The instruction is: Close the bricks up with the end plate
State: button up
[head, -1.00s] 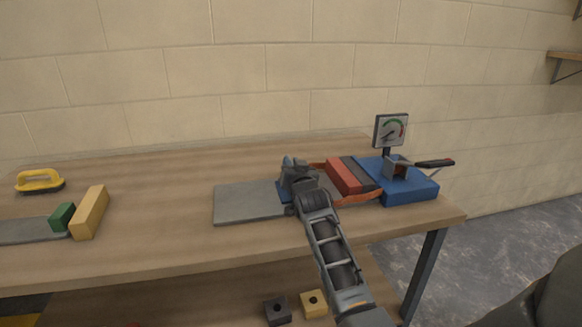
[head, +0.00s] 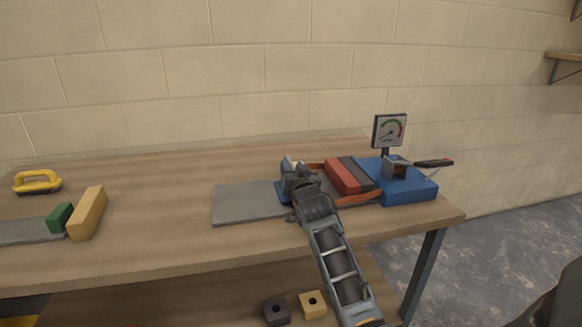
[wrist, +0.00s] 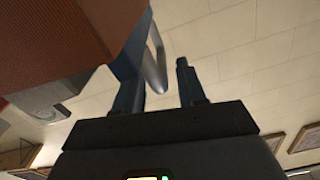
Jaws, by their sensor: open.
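The blue end plate (head: 281,192) stands at the left end of the clamp rig, mostly hidden behind my gripper (head: 293,168). In the wrist view its blue face (wrist: 133,62) and curved metal handle (wrist: 156,58) show close to my fingers (wrist: 160,88). My gripper is open; the handle lies at or near the gap, and I cannot tell whether a finger touches it. The red bricks (head: 341,177) and a dark brick (head: 366,172) sit between orange rails (head: 358,197), right of the plate. A reddish brick face (wrist: 50,40) fills the wrist view's upper left.
The blue clamp base (head: 412,188) with lever (head: 433,163) and gauge (head: 389,130) stands at right. A grey plate (head: 245,203) lies left of the rig. A yellow block (head: 87,213), green block (head: 59,217) and yellow-handled tool (head: 38,181) are far left. The table between is clear.

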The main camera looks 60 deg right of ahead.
jog(key=b+v, duration=0.1)
jog(key=v, duration=0.4)
dwell(0.6)
